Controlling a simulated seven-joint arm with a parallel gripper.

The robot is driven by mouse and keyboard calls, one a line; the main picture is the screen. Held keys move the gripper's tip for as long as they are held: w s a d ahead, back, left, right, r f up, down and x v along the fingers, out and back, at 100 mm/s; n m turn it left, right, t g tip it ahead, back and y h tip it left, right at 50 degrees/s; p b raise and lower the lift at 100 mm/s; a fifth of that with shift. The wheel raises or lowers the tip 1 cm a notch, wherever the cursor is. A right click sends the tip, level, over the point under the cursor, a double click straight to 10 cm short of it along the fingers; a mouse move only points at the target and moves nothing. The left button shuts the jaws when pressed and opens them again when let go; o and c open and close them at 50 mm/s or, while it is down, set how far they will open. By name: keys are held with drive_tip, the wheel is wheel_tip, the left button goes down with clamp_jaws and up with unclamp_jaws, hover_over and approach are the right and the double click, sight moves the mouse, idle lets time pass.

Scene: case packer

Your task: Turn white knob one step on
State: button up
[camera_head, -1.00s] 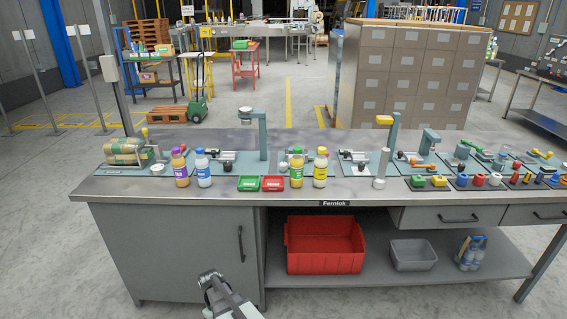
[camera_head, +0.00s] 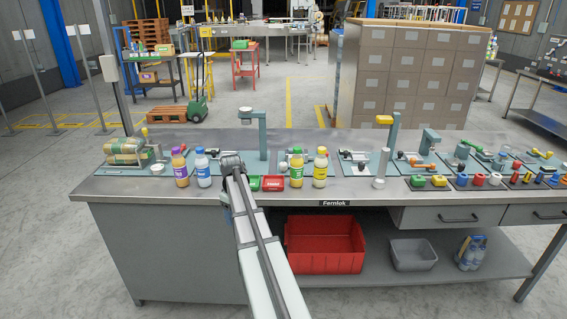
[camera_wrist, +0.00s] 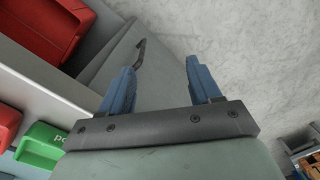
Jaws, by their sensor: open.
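A small white knob (camera_head: 494,179) sits in the row of coloured knobs on dark plates at the right front of the bench. A white round disc (camera_head: 158,169) also lies at the bench's left, and I cannot tell whether it turns. My gripper (camera_head: 231,160) is at the front middle-left of the bench, far left of the knob row. In the wrist view its two blue fingers (camera_wrist: 160,72) are spread apart with nothing between them. The wrist view shows no white knob.
Green (camera_head: 248,183) and red (camera_head: 273,183) trays lie beside my gripper. A red bin (camera_head: 325,247) is on the lower shelf. Taller fixtures (camera_head: 390,140) stand behind the bench front.

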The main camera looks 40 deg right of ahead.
drive_tip(key=w+d+r, duration=0.2)
drive_tip(key=d+r, duration=0.3)
drive_tip(key=r, duration=0.3)
wheel_tip(320, 180, up, 12)
drive_tip(key=n, duration=0.5)
hover_over(284, 163)
wheel_tip(284, 163, down, 13)
drive_tip(key=shift+a+f, duration=0.1)
drive_tip(key=shift+a, duration=0.05)
drive_tip(key=c, duration=1)
drive_tip(key=shift+m, duration=2.3)
drive_tip(key=shift+c, duration=0.2)
